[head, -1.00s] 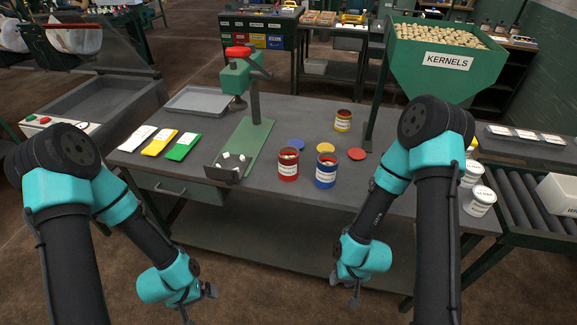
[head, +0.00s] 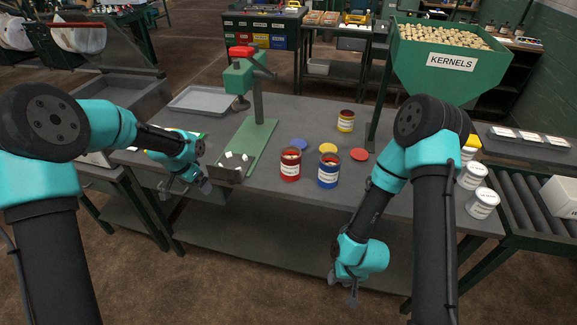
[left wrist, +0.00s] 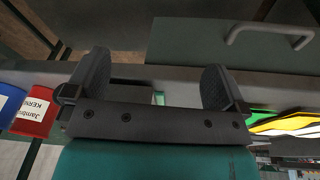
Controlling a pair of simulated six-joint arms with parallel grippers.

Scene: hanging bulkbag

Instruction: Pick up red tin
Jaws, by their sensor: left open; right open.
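My right gripper (head: 345,290) hangs low in front of the table, open and away from the tin.
A blue tin (head: 328,172) stands close to the right of the red tin. A green press stand (head: 247,145) with white pieces lies to its left. Blue, yellow and red lids (head: 359,154) lie behind. A yellow tin (head: 346,120) stands further back.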

